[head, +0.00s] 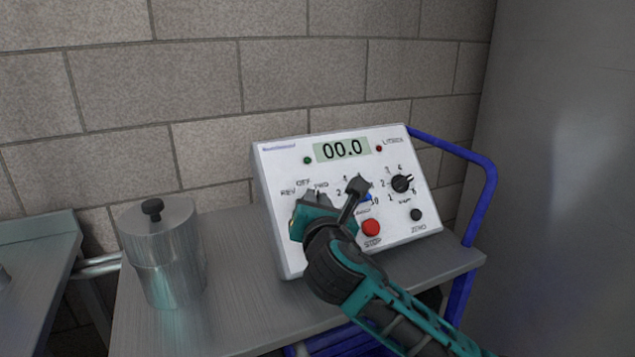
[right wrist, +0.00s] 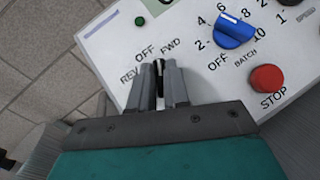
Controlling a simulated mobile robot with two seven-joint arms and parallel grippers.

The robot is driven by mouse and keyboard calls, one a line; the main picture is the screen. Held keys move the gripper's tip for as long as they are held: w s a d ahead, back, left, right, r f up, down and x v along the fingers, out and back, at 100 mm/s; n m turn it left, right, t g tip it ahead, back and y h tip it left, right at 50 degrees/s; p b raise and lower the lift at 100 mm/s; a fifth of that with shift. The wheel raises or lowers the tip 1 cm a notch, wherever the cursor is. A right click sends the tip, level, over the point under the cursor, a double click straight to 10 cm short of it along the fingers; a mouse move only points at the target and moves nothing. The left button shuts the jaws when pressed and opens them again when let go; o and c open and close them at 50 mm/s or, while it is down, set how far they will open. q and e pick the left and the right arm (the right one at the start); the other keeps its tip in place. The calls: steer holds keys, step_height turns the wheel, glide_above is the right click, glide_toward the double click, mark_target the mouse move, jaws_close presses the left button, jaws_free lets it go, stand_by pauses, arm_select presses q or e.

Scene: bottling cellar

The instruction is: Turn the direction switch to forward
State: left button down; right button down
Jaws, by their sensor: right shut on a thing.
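The white control box (head: 270,215) stands on the cart, its sloped front towards me. The direction switch (right wrist: 159,68) is a small black knob with a light mark, below the labels REV, OFF and FWD. My right gripper (right wrist: 160,84) is shut on the knob, one finger on each side. The knob's light mark points up between OFF and FWD in the right wrist view; I cannot tell its exact setting. In the head view my right gripper (head: 312,198) covers the switch. My left gripper is not in view.
Right of the switch are the blue batch knob (right wrist: 234,30), the red STOP button (right wrist: 267,79) and the black speed knob (head: 402,183). The display (head: 342,149) reads 00.0. A lidded metal can (head: 165,250) stands left on the cart top (head: 240,270). A brick wall is behind.

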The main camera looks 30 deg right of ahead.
steer(key=m+p, duration=0.1)
steer(key=m+g+h+p, duration=0.1)
steer(key=m+p, duration=0.1)
steer(key=shift+a+r+h, duration=0.15)
steer(key=shift+r+h, duration=0.15)
steer(key=shift+m+g+p, duration=0.3)
steer(key=shift+p, duration=0.05)
steer(key=shift+f+m+g+h+p, duration=0.2)
steer(key=shift+m+g+h+p, duration=0.2)
steer(key=shift+m+p, duration=0.2)
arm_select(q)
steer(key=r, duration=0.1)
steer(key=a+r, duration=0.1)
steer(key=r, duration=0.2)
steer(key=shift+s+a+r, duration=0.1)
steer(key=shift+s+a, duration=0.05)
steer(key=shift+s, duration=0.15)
arm_select(e)
steer(key=c, duration=1.1)
jaws_free()
